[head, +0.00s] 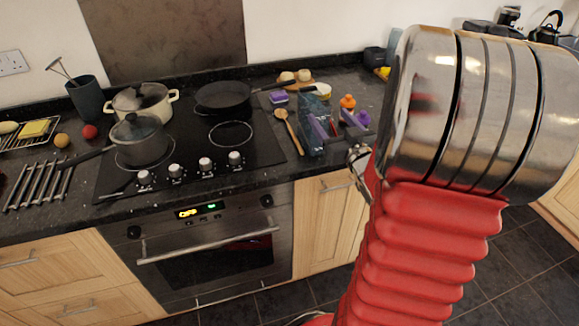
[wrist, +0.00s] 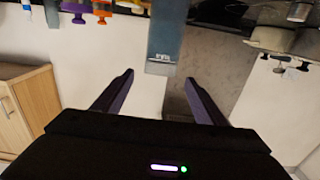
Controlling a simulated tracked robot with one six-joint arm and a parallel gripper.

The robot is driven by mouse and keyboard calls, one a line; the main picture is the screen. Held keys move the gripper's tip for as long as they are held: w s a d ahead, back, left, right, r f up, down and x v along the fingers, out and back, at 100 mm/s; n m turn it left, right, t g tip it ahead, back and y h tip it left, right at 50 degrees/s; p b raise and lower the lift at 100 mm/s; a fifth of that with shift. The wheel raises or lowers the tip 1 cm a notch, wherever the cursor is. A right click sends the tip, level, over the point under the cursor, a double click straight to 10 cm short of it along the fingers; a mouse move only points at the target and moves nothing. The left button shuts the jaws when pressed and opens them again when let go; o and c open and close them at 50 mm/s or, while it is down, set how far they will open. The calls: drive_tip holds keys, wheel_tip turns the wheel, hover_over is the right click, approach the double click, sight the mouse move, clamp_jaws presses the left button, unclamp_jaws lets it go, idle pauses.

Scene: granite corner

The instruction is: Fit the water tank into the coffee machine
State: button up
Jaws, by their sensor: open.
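The water tank, a translucent blue-grey box (head: 312,132), stands on the dark counter right of the hob. In the wrist view, which looks upside down, the tank (wrist: 167,38) lies ahead between my fingers, its labelled end close to their tips. My gripper (wrist: 158,78) is open and empty, a dark finger on each side. I cannot clearly identify the coffee machine; a dark and silver appliance (head: 509,17) stands at the far right.
An orange-topped item (head: 347,102), a purple item (head: 363,118) and a wooden spoon (head: 289,130) lie near the tank. A frying pan (head: 222,95) and two pots stand on the hob (head: 190,150). A black kettle (head: 547,27) is at the back right.

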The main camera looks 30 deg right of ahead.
drive_tip(key=shift+w+a+r+g, duration=0.15)
drive_tip(key=shift+w+a+g, duration=0.2)
drive_tip(key=shift+a, duration=0.15)
drive_tip(key=s+a+n+g+y, duration=0.1)
drive_tip(key=s+a+g, duration=0.2)
drive_tip(key=s+a, duration=0.3)
drive_tip(key=s+a+n+g+y, duration=0.1)
drive_tip(key=s+a+g, duration=0.3)
drive_tip(key=a, duration=1)
drive_tip(key=s+a+g+y, duration=0.2)
drive_tip(key=s+a+g, duration=0.2)
drive_tip(key=s+a, duration=0.5)
drive_tip(key=shift+a+n+y, duration=0.3)
drive_tip(key=shift+a+n, duration=0.1)
drive_tip(key=shift+a, duration=0.45)
